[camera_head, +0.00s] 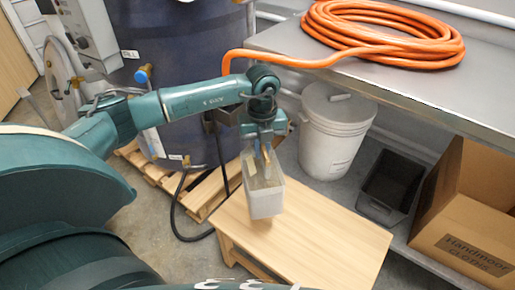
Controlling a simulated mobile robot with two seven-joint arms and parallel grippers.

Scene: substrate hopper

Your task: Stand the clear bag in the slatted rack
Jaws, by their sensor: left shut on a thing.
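My left gripper (265,160) points down over the small wooden table and is shut on the clear bag (264,199). The bag is a pale, see-through, box-like shape with some tan stuff near its top. It hangs upright below the fingers, over the table's far left part. I cannot tell whether its bottom touches the tabletop. The fingertips are small and partly merge with the bag's top. No slatted rack can be made out in this view. My right gripper is not in view.
The wooden table (310,243) has a bare top. Behind it stand a lidded white bucket (331,135), a dark bin (392,183) and a cardboard box (470,225). A metal bench (430,85) bears a coiled orange hose (385,32). A large dark blue tank (185,50) stands on a wooden pallet (205,195).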

